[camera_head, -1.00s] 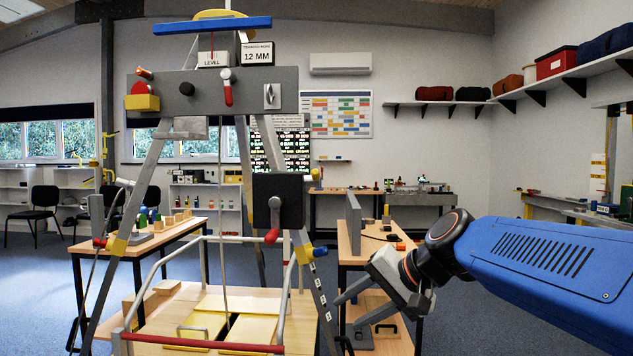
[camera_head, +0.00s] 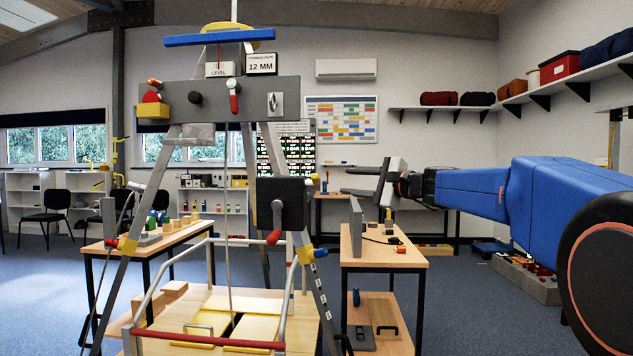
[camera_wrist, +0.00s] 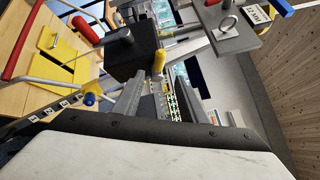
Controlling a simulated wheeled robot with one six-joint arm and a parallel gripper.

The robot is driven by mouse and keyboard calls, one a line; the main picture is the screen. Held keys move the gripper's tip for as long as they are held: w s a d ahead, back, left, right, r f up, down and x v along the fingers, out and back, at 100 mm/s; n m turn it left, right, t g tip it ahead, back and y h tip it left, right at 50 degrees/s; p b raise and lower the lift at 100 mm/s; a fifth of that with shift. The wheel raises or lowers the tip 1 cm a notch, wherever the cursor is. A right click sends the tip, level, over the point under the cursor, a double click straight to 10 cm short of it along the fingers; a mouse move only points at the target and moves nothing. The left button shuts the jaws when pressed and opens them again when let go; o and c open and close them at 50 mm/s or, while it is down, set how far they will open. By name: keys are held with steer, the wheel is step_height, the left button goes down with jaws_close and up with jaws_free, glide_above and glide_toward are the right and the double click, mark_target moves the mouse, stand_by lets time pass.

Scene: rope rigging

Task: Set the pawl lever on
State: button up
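A black winch box (camera_head: 281,204) is fixed to the grey A-frame, with a crank (camera_head: 276,220) ending in a red grip on its front. A short yellow-gripped lever (camera_head: 315,179) sticks out at its upper right; it looks like the pawl lever, though no label shows. In the wrist view the yellow grip (camera_wrist: 158,61) stands beside the box (camera_wrist: 131,51), ahead of my fingers. My gripper (camera_head: 346,181) is open and empty, level with the lever and to its right, fingers pointing left. In the head view a gap separates them. The lever's base is hidden.
The upper panel (camera_head: 222,99) carries a red-handled lever (camera_head: 234,97) and a metal toggle (camera_head: 275,103). A blue knob (camera_head: 320,253) projects from the right leg below the box. A wooden table with a grey upright plate (camera_head: 355,224) stands under my gripper.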

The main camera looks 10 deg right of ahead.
mark_target(319, 180)
steer(key=x, duration=1.4)
steer(key=shift+w+a, duration=0.1)
steer(key=shift+w, duration=0.15)
jaws_close()
